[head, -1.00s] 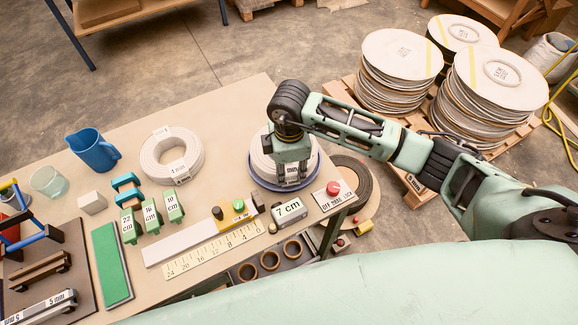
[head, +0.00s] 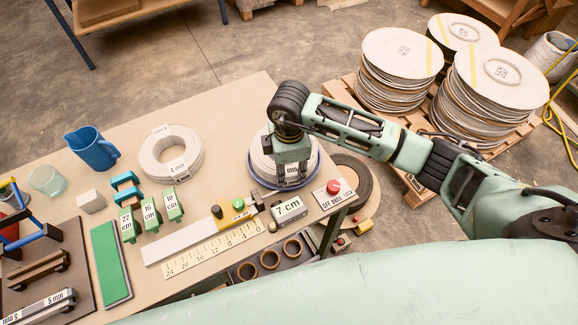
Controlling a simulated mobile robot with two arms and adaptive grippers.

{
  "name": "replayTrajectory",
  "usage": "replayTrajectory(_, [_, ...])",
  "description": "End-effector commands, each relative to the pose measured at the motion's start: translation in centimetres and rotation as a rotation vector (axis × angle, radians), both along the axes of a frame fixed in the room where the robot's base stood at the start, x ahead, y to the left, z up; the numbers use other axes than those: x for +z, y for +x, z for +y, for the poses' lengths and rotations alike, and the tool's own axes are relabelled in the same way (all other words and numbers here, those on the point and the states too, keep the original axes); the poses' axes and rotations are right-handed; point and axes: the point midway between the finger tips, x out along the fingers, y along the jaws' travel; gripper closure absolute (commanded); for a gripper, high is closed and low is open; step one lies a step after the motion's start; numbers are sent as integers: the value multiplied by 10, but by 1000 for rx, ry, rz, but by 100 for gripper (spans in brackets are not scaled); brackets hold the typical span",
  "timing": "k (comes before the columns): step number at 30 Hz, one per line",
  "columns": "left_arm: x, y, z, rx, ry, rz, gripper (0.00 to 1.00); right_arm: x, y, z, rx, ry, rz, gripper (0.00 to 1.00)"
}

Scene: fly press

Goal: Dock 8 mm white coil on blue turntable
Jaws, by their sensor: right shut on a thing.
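A white coil (head: 262,160) sits on the blue turntable (head: 256,181) at the right end of the table. My right gripper (head: 292,181) points down over the coil's right side and is shut on it. The gripper hides part of the coil and most of its label, so I cannot read its size. Another white coil (head: 152,157), with a label that seems to read 4 mm, lies flat on the table to the left. My left gripper is not in view.
A red button (head: 333,187), a 7 cm block (head: 290,209) and a ruler (head: 212,249) lie in front of the turntable. Green blocks (head: 151,213), a blue jug (head: 93,149) and a glass (head: 48,180) stand farther left. Stacked reels (head: 400,65) stand on a pallet behind my right arm.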

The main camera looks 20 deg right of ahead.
Motion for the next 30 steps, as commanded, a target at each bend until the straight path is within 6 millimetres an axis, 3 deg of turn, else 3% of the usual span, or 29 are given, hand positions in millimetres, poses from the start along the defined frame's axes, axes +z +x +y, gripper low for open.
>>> replayTrajectory(2, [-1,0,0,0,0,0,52,0,2,1,0,2,-6,100])
replayTrajectory(3, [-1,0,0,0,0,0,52,1,2,1,0,2,-6,68])
replayTrajectory(5, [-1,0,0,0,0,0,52,1,2,1,0,2,-5,63])
replayTrajectory(16, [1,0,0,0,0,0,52,0,-1,0,0,-1,3,63])
replayTrajectory(30, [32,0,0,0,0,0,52,38,-1,0,0,1,0,63])
